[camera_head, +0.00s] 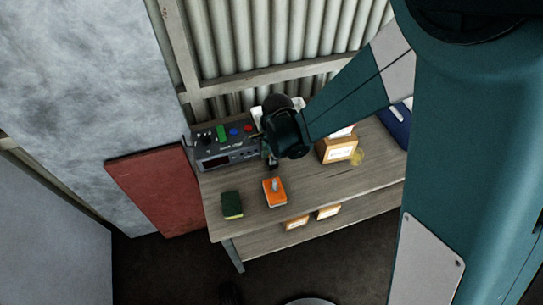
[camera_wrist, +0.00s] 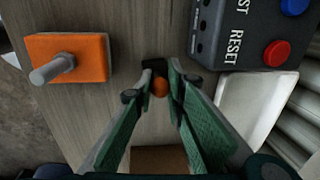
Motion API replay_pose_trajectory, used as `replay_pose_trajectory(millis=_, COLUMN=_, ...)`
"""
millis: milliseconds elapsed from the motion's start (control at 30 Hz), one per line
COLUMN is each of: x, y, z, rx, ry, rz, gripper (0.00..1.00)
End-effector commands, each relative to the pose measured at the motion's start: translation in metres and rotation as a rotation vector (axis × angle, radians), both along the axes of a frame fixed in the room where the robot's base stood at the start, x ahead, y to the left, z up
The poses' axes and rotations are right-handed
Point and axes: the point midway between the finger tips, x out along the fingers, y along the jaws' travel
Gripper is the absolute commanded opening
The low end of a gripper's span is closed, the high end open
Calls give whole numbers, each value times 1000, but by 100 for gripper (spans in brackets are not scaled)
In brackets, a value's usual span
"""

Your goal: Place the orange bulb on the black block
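In the wrist view, the orange bulb (camera_wrist: 160,87) sits between the two green fingers of my gripper (camera_wrist: 160,78), which look closed against its sides. The black block (camera_wrist: 154,63) shows just past the fingertips, partly hidden by them. Whether the bulb touches the block cannot be told from this angle. In the head view, my gripper (camera_head: 269,155) points down over the workbench, in front of the grey control box. The bulb cannot be made out there.
An orange block with an upright metal bolt (camera_wrist: 84,45) stands left of my gripper in the wrist view. The grey control box (camera_wrist: 237,45) is close on the right, beside a white tray (camera_wrist: 252,105). A dark green block (camera_head: 231,204) and a cardboard box (camera_head: 338,150) also stand on the bench (camera_head: 315,185).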

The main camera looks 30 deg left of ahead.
Motion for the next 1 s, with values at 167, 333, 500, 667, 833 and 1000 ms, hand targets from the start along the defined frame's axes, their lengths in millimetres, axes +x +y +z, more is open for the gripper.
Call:
replay_pose_trajectory(millis=167, x=0, y=0, z=0, rx=0, ry=0, rz=0, gripper=28)
replay_pose_trajectory(millis=333, x=0, y=0, z=0, rx=0, ry=0, rz=0, gripper=28)
replay_pose_trajectory(millis=500, x=0, y=0, z=1, rx=0, ry=0, rz=0, gripper=28)
replay_pose_trajectory(millis=667, x=0, y=0, z=6, rx=0, ry=0, rz=0, gripper=28)
replay_pose_trajectory(millis=833, x=-1, y=-1, z=17, rx=0, ry=0, rz=0, gripper=28)
replay_pose_trajectory(millis=1000, x=-3, y=-4, z=34, rx=0, ry=0, rz=0, gripper=28)
